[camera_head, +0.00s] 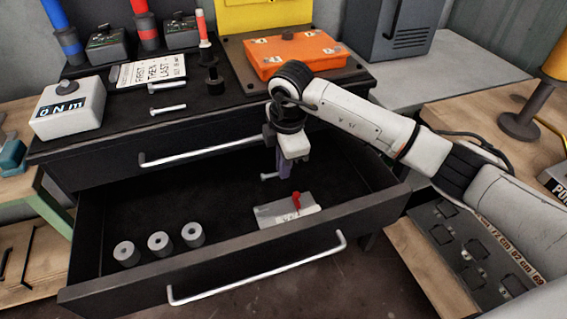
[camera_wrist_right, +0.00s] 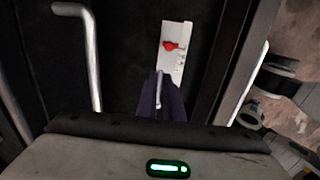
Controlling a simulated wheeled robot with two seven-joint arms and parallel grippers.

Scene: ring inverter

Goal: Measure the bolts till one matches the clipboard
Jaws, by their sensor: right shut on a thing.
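My right gripper (camera_head: 283,172) is over the open drawer, pointing down, with its dark fingers shut on a silver bolt (camera_head: 269,176). The bolt also shows between the fingers in the right wrist view (camera_wrist_right: 159,88). Below it, apart, a light grey plate with a red lever (camera_head: 272,214) lies on the drawer floor; it also shows in the wrist view (camera_wrist_right: 181,61). Two silver bolts, a nearer one (camera_head: 168,109) and a farther one (camera_head: 170,84), lie on the black top. A white card with printed words (camera_head: 150,71), perhaps the clipboard, lies behind them. My left gripper is not in view.
Three grey hollow cylinders (camera_head: 160,244) stand at the drawer's left. The drawer's front wall (camera_head: 235,252) and the cabinet edge bound the space. A white box with a dial (camera_head: 68,108) and an orange case (camera_head: 296,54) stand on top.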

